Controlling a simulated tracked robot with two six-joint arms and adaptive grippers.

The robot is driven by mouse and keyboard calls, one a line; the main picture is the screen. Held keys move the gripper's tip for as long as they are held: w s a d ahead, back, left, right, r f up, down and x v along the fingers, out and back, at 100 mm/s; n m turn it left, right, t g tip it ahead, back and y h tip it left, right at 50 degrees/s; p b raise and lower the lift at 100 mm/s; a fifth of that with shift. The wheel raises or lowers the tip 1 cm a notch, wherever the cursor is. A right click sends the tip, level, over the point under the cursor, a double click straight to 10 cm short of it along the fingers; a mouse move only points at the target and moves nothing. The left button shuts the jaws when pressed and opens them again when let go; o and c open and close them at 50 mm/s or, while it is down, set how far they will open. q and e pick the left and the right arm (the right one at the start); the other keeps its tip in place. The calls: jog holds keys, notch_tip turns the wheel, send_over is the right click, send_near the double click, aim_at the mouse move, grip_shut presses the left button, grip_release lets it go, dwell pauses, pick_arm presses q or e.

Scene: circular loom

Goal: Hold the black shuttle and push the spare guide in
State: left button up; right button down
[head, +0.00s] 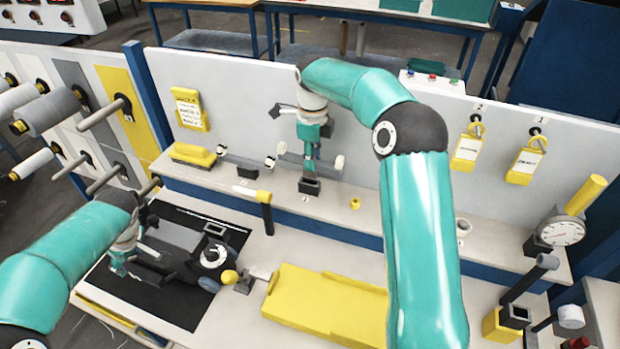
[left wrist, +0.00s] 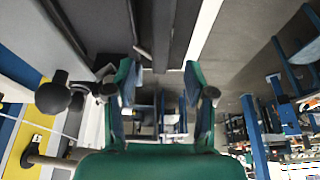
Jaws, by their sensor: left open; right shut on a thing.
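My left gripper (head: 120,264) is at the left end of the black mat (head: 185,308), beside a dark piece that looks like the black shuttle (head: 152,262). Its two fingers stand apart in the left wrist view (left wrist: 162,88), with dark bars beyond them. I cannot tell whether they touch the shuttle. My right gripper (head: 310,168) points down over a small black holder (head: 310,187) on the back shelf. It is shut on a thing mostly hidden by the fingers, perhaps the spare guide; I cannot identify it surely.
A yellow tray (head: 325,305) lies right of the mat. A yellow-black handled tool (head: 265,205) stands at the shelf front. Spools (head: 48,110) stick out at the left. A dial gauge (head: 562,231) stands at the right. My right arm hides part of the shelf.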

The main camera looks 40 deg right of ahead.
aim_at(131, 266)
pick_arm(q)
jog(key=x, duration=0.7)
jog(key=shift+f, duration=0.2)
grip_shut()
jog(key=shift+w+r, duration=0.1)
jog(key=shift+r, duration=0.05)
jog(key=shift+c, duration=1.3)
grip_release()
